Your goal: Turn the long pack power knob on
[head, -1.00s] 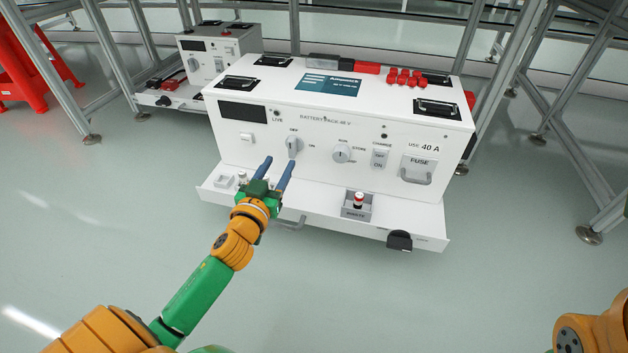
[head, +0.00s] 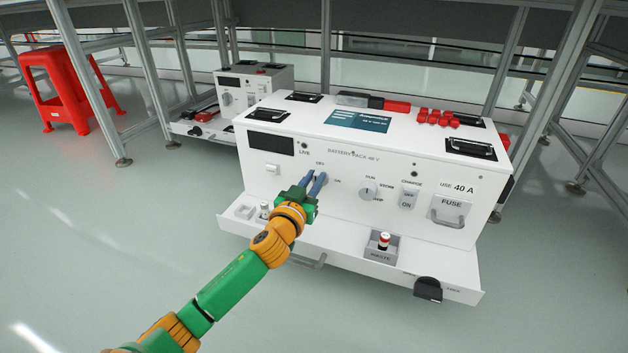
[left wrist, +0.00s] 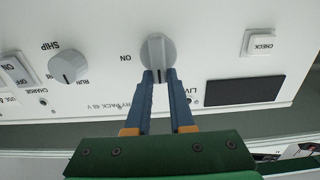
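The long white battery pack (head: 255,150) stands ahead of me. Its grey power knob (left wrist: 157,46) shows in the left wrist view, which sees the panel upside down. The knob's ridge points toward the gripper, away from the ON mark (left wrist: 125,57); the OFF mark is hidden there by my fingers. In the head view the fingers largely cover the knob. My left gripper (head: 314,180) is at the knob, its blue fingers (left wrist: 160,78) apart with the tips on either side of the ridge. I cannot tell whether they touch it. My right gripper is out of view.
Right of the power knob are a second knob (head: 369,189), a charge switch (head: 407,199) and a fuse handle (head: 449,218). A ledge (head: 345,260) below bears a grey box (head: 381,248) with a red-and-white piece. A smaller pack (head: 240,93) stands behind left.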

